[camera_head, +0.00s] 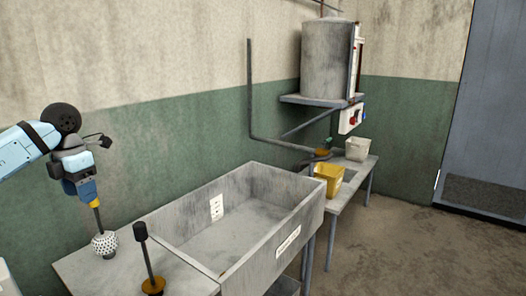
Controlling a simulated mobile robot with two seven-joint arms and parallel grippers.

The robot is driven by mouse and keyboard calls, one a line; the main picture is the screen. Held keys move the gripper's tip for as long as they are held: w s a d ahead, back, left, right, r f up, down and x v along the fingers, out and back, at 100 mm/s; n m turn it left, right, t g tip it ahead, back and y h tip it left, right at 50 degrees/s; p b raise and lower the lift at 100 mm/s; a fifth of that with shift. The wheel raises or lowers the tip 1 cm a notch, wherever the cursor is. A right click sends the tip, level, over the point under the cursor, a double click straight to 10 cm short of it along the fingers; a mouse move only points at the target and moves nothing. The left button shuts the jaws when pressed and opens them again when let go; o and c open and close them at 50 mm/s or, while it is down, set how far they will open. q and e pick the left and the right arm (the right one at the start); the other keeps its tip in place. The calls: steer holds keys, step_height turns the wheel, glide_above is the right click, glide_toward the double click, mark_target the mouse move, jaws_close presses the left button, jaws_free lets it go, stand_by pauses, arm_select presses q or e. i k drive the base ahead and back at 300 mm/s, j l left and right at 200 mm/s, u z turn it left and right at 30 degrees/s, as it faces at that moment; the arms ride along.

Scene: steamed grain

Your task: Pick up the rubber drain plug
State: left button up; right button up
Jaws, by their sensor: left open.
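I cannot surely pick out the rubber drain plug. My left gripper (95,203) hangs pointing down over the left end of the counter. It is open. A thin rod topping a white dotted ball (105,243) lines up just below the fingertips; I cannot tell whether it touches them. A dark-topped rod on a round amber base (152,286) stands to the right of the ball, near the front of the counter. The grey sink basin (225,243) is right of the gripper. Its visible floor looks bare, and its near wall hides part of the inside. My right gripper is out of view.
The grey counter (85,269) adjoins the sink on the left. Beyond the sink, a low bench (345,188) holds a yellow container (328,180) and a pale container (357,149). A large tank (327,60) stands on a wall shelf. Open floor lies to the right.

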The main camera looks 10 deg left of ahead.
mark_target(153, 285)
steer(key=k+l, duration=0.65)
steer(key=l, duration=0.2)
